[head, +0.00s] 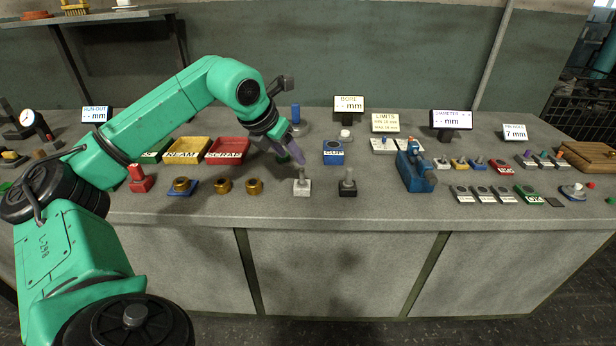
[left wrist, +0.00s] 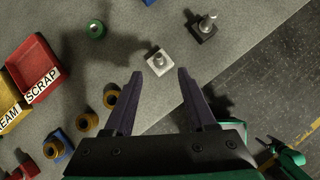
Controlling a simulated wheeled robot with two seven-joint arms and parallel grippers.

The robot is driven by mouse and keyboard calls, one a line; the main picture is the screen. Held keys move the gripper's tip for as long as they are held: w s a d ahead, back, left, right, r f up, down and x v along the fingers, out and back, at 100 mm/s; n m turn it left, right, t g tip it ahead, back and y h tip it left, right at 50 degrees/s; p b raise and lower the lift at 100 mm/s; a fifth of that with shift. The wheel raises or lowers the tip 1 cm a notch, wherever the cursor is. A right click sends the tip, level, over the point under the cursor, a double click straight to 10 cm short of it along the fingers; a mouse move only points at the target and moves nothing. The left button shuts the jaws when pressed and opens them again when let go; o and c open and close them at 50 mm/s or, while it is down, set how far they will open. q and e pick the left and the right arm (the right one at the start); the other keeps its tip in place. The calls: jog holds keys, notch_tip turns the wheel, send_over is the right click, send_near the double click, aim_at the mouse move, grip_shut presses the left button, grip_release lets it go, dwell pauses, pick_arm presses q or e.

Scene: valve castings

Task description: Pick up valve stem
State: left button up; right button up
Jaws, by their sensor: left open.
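A grey metal valve stem (head: 302,174) stands upright in a white block on the bench in the head view. It also shows in the left wrist view (left wrist: 157,58), just beyond and between my fingertips. A second, similar stem (head: 348,176) stands in a black block to its right, seen in the left wrist view (left wrist: 208,21) at the upper right. My left gripper (head: 293,158) is open and empty, above and slightly behind the white block; its two purple fingers (left wrist: 160,74) are spread wide. At the lower right of the left wrist view, a green part with dark tips looks like my right gripper (left wrist: 268,147), too small to read.
Brass rings (head: 223,186) stand left of the white block, with a red scrap tray (head: 227,150) and a yellow ream tray (head: 186,151) behind. A blue fixture (head: 414,172) stands to the right. The bench front strip (head: 300,211) is clear.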

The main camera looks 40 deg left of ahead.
aim_at(301, 173)
pick_arm(q)
jog(key=p+x, duration=0.1)
jog(key=x, duration=0.8)
jog(key=shift+a+f+p, duration=0.1)
jog(key=shift+f+p, duration=0.25)
jog(key=shift+f, duration=0.05)
jog(key=shift+w+f, duration=0.1)
jog(key=shift+f, duration=0.25)
jog(key=shift+w+f, duration=0.1)
grip_shut()
pick_arm(e)
jog(key=shift+s+r, duration=0.7)
jog(key=shift+r, duration=0.15)
